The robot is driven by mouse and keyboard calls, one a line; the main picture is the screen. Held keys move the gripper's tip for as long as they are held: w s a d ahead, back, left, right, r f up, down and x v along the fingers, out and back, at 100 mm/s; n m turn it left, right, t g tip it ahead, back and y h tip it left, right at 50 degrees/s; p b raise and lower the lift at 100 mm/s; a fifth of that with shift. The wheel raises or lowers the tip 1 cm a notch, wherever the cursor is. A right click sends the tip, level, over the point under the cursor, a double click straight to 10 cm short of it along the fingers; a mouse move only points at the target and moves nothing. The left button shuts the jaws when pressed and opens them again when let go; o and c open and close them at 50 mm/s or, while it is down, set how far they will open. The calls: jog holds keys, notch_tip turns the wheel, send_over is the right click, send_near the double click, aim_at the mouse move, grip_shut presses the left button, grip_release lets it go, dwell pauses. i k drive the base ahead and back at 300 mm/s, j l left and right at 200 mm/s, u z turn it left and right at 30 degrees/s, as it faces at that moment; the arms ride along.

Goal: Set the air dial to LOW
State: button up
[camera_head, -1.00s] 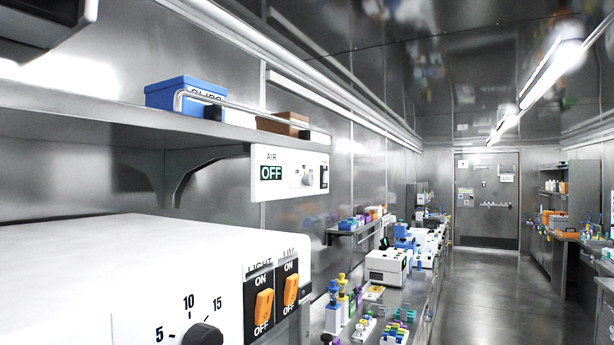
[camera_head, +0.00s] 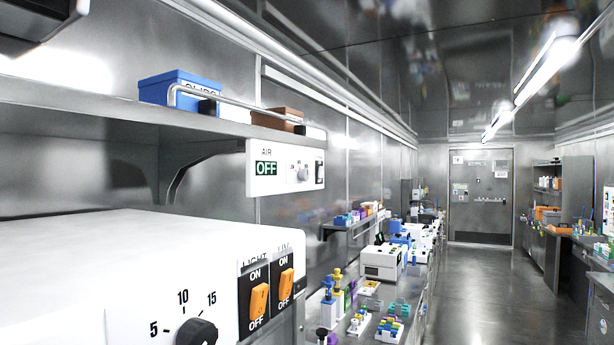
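The air panel (camera_head: 286,170) is a white box under the shelf on the left wall, marked AIR, with a green display reading OFF (camera_head: 266,168). Its small grey dial (camera_head: 302,173) sits right of the display. The marks around the dial are too small to read for sure. A dark switch (camera_head: 319,174) is at the panel's right end. My gripper is not in view, so its state and distance from the dial do not show.
A white instrument (camera_head: 150,265) with a black knob (camera_head: 197,332) and orange LIGHT and UV switches fills the near left. A blue box (camera_head: 178,88) and a brown box (camera_head: 277,119) stand on the shelf (camera_head: 60,92). The aisle floor (camera_head: 490,285) is clear toward the door (camera_head: 481,195).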

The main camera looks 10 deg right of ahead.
aim_at(304, 175)
jog(key=i+l+z, duration=0.1)
jog(key=i+l, duration=0.8)
